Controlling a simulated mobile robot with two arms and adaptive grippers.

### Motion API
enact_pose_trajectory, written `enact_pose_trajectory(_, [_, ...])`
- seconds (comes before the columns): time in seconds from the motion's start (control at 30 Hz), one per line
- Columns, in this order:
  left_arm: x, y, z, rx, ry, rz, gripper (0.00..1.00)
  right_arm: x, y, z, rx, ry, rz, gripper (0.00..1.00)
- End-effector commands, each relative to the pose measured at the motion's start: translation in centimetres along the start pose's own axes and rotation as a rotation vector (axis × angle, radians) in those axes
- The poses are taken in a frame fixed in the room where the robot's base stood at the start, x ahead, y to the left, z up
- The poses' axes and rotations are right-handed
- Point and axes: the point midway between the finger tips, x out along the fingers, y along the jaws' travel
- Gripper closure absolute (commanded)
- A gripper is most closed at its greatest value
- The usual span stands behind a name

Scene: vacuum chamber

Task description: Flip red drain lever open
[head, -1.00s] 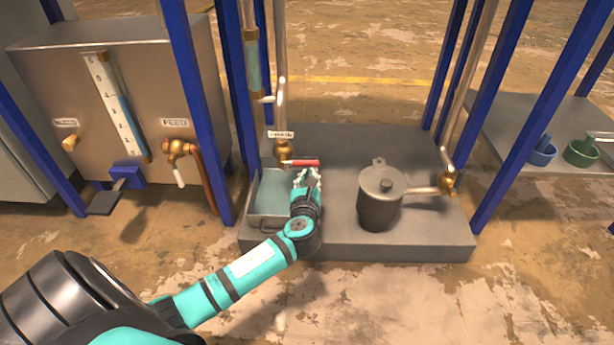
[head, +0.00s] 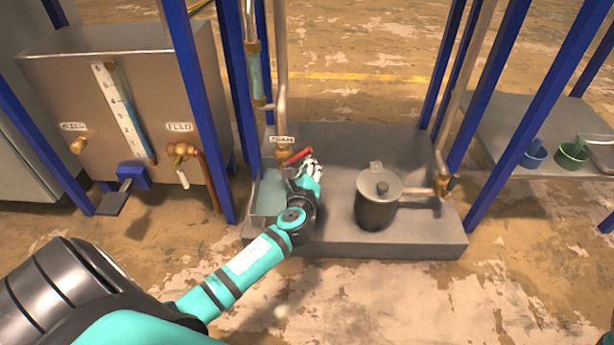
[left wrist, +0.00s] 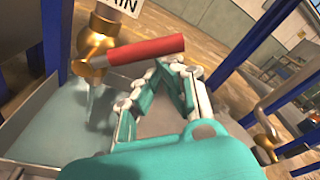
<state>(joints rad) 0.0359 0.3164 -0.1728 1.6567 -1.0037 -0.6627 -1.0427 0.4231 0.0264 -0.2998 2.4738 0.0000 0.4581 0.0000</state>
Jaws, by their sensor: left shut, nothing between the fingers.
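The red drain lever (head: 299,157) is on the brass drain valve (head: 283,153), below a white label, in the head view. The lever points right from the valve and is tilted, its free end higher. In the left wrist view the red lever (left wrist: 147,50) runs right from the brass valve (left wrist: 97,40), under a label ending in "IN". My left gripper (head: 303,168) is shut and empty, just below and beside the lever; its fingertips (left wrist: 165,70) sit close under the lever's free end. I cannot tell whether they touch. My right gripper is not in view.
A tray of pale liquid (head: 266,195) lies under the valve on the grey platform (head: 345,150). A lidded metal pot (head: 377,200) stands to the right, beside another brass valve (head: 441,186). Blue posts (head: 240,110) frame the platform. A steel tank (head: 60,80) stands at left.

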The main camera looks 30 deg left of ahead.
Motion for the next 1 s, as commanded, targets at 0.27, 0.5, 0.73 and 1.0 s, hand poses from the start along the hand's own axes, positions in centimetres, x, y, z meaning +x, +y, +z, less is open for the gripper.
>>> enact_pose_trajectory(0.27, [-0.2,-0.7,2.2,-0.263,-0.006,-0.037,1.00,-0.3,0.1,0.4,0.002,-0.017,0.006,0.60])
enact_pose_trajectory(0.5, [-0.5,-0.7,3.8,-0.485,-0.005,-0.066,1.00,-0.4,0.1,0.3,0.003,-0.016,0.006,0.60])
enact_pose_trajectory(0.73, [-0.7,-0.5,5.1,-0.663,-0.005,-0.091,1.00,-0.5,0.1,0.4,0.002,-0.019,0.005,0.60])
enact_pose_trajectory(1.0, [-0.8,-0.1,6.0,-0.798,-0.005,-0.110,1.00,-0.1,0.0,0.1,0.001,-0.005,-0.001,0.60])
